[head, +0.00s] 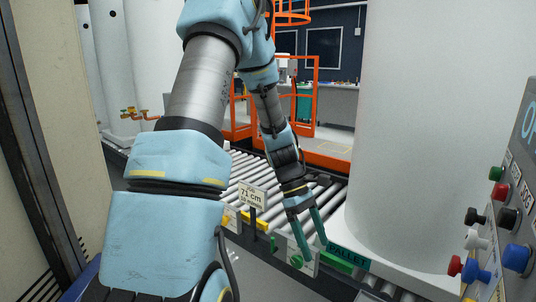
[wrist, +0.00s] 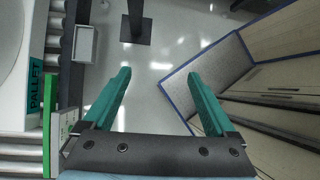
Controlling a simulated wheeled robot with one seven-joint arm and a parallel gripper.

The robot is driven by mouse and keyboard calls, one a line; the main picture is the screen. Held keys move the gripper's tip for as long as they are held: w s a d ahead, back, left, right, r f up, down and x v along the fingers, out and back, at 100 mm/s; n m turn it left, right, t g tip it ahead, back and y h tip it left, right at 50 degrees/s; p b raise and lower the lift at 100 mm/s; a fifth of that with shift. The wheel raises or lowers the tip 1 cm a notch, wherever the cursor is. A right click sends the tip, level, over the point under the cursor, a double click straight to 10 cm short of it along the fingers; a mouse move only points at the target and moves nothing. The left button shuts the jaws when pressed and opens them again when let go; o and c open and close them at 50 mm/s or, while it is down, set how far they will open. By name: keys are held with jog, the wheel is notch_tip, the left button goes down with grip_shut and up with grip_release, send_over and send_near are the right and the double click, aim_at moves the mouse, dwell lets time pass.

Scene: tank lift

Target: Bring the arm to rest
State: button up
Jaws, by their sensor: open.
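My arm, light blue and grey, reaches forward and down through the middle of the head view. My gripper (head: 314,246) hangs at its end with green fingers pointing down, in front of the roller conveyor. In the wrist view my gripper (wrist: 157,82) shows its two green fingers spread wide apart. Nothing is between them. Below them is a pale, shiny floor (wrist: 165,60).
A roller conveyor (head: 327,192) with a "71 cm" sign (head: 252,196) runs behind my gripper. A large white tank (head: 425,130) stands on a pallet at right. A control panel (head: 505,225) with coloured knobs is at far right. Orange railings (head: 318,100) stand behind.

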jog(key=s+a+r+m+t+y, duration=0.1)
jog(key=a+r+m+t+y, duration=0.1)
jog(key=a, duration=0.7)
jog(key=s+a+r+m+t+y, duration=0.1)
jog(key=a+r+m+t, duration=0.3)
jog(key=a+m, duration=0.5)
jog(key=shift+s+r+m+t+y, duration=0.3)
jog(key=shift+r+t+y, duration=0.15)
jog(key=shift+r, duration=0.55)
